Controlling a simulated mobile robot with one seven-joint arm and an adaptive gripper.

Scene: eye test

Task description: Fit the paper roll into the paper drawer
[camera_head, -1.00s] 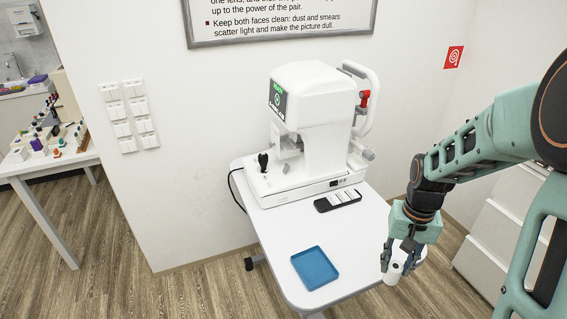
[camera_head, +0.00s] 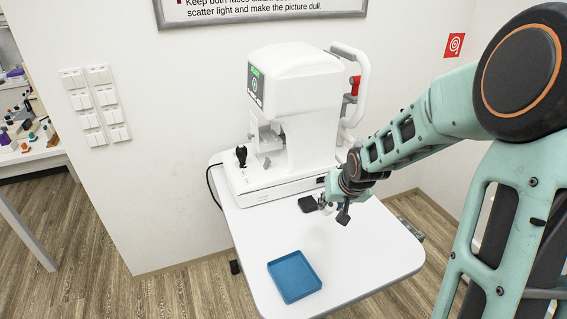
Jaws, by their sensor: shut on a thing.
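My gripper (camera_head: 338,208) is over the white table, just in front of the eye-test machine's base. It is shut on the paper roll, a small white cylinder; only a small pale part of it (camera_head: 328,207) shows between the fingers. The white eye-test machine (camera_head: 300,95) stands at the back of the table, with a small dark panel (camera_head: 321,180) low on its front. I cannot make out an open paper drawer; my arm hides the base's right end.
An empty blue tray (camera_head: 294,277) lies near the table's front edge. The white table (camera_head: 365,260) is clear to the right of the tray. A black joystick (camera_head: 241,155) stands on the machine's base.

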